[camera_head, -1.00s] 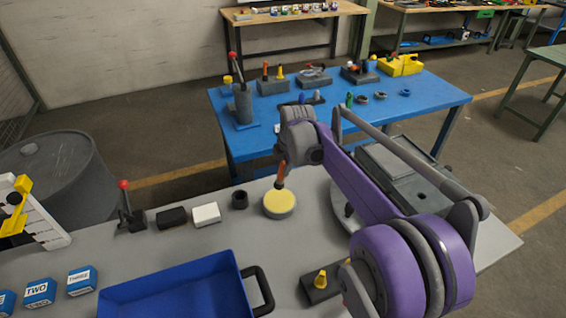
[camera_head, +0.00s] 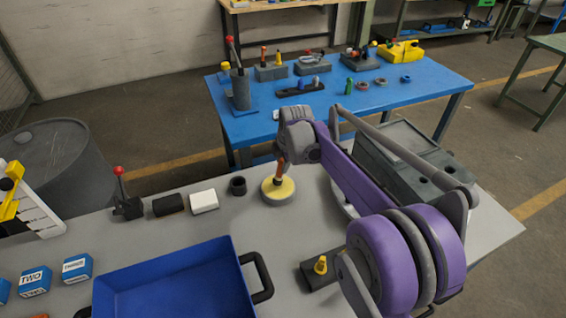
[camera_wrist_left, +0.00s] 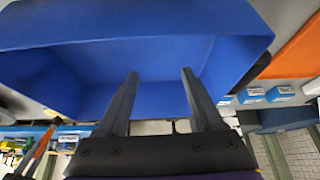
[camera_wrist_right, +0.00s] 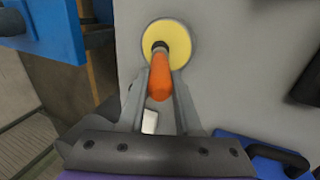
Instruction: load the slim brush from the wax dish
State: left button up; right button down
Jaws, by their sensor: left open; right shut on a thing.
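The wax dish (camera_head: 278,196) is a round grey dish with yellow wax, standing on the grey bench. My right gripper (camera_head: 281,157) is above it, shut on the orange handle of the slim brush (camera_head: 280,173). The brush points down, its dark lower end over the middle of the wax; I cannot tell how firmly it touches. In the right wrist view the fingers (camera_wrist_right: 161,82) flank the orange handle, and the yellow wax (camera_wrist_right: 176,35) lies beyond its dark end. My left gripper (camera_wrist_left: 160,73) is open and empty in front of the blue tray (camera_wrist_left: 150,60).
The blue tray (camera_head: 240,262) with dark handles takes the front of the bench. Left of the dish stand a dark cup (camera_head: 238,186), a white block (camera_head: 204,201), a black block (camera_head: 168,204) and a red-knobbed lever (camera_head: 123,195). A dark block with a yellow knob (camera_head: 321,265) lies right of the tray.

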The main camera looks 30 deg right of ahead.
pick_arm(q)
jog(key=shift+s+f+b, duration=0.2)
jog(key=shift+f+b, duration=0.1)
jog(key=shift+f, duration=0.1)
pick_arm(e)
jog(key=shift+f, duration=0.6)
dwell(1.2)
pick_arm(q)
jog(key=shift+r, duration=0.1)
pick_arm(e)
jog(key=shift+r, duration=0.1)
jog(key=shift+r+p, duration=1.7)
jog(key=shift+r, duration=1.75)
pick_arm(q)
jog(key=r, duration=0.1)
jog(key=w+r, duration=0.1)
jog(key=r, duration=0.1)
jog(key=w+r, duration=0.1)
jog(key=shift+w+r, duration=0.15)
jog(key=shift+r, duration=0.2)
pick_arm(e)
jog(key=shift+s+f, duration=0.1)
